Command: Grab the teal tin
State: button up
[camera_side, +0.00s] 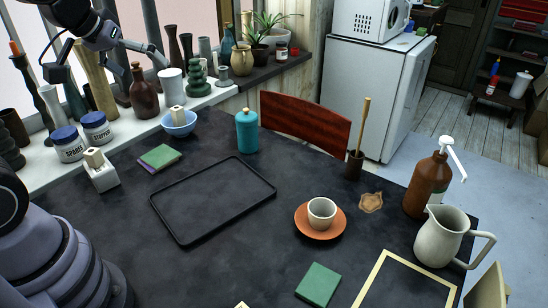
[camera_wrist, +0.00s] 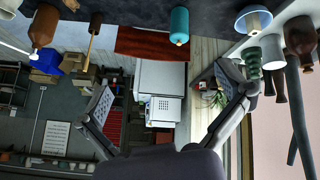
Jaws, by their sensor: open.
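The teal tin (camera_side: 247,132) is a rounded cylinder with a small tan knob on top. It stands upright on the dark table, behind the black tray, in the side view. It also shows near the top of the upside-down wrist view (camera_wrist: 180,22). My gripper (camera_side: 106,66) is high at the upper left of the side view, by the window shelf, well apart from the tin. In the wrist view its two fingers (camera_wrist: 162,88) are spread wide with nothing between them.
The black tray (camera_side: 160,208) lies before the tin. A blue bowl (camera_side: 179,126) holding a pale block stands to its left. A red-brown board (camera_side: 305,124) is behind it to the right. Tall vases crowd the shelf (camera_side: 226,91). A cup (camera_side: 321,211) stands on an orange saucer (camera_side: 306,228).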

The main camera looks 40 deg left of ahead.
jog(key=s+d+r+m+g, duration=0.1)
jog(key=s+m, duration=0.3)
jog(key=s, duration=0.9)
jog(key=shift+r+m+g, duration=0.3)
jog(key=shift+r+g, duration=0.1)
jog(key=shift+r, duration=0.15)
jog(key=shift+w+d, duration=0.1)
